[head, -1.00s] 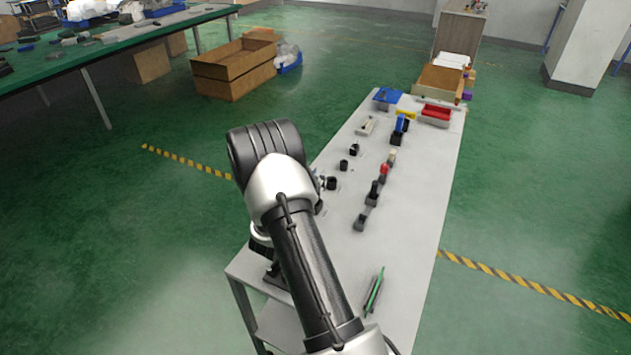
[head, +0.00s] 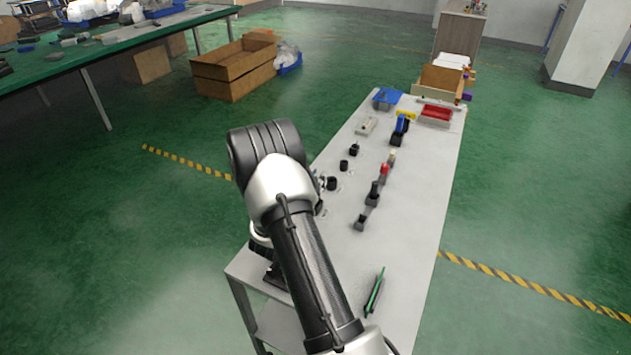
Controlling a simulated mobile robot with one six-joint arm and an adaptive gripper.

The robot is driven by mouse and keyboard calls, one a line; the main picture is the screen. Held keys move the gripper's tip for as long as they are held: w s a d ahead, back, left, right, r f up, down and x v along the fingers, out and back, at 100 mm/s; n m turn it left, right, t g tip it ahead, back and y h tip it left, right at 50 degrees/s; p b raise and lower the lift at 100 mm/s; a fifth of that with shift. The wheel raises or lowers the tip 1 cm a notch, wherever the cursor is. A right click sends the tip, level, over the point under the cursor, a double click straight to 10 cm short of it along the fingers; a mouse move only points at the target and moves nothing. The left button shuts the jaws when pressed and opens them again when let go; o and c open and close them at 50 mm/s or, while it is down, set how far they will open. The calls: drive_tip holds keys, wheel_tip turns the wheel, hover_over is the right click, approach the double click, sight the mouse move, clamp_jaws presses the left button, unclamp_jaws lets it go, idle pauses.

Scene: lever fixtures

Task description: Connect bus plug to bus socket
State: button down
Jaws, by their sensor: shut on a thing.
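My arm rises at the front of the white table (head: 425,215) and bends down at its left edge. My gripper (head: 275,275) shows only as a dark shape low beside the arm link, over the table's near left part. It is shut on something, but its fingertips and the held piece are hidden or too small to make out. Dark round fittings (head: 332,183) stand in a row along the table's left side, the nearest partly behind my arm. I cannot tell which is the bus socket. A low grey-black holder (head: 360,222) in the middle row shows no tall piece on top.
Holders with a black piece (head: 374,190), a red piece (head: 384,170) and a blue piece (head: 401,124) line the table's middle. A red tray (head: 436,113) and blue bin (head: 387,97) stand at the far end. A green-and-black pen-like item (head: 374,292) lies near the front. The right side is clear.

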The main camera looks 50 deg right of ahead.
drive_tip(key=shift+f+b, duration=0.6)
drive_tip(key=shift+f, duration=0.9)
drive_tip(key=c, duration=1.4)
unclamp_jaws()
wheel_tip(320, 180, up, 10)
drive_tip(key=shift+c, duration=0.4)
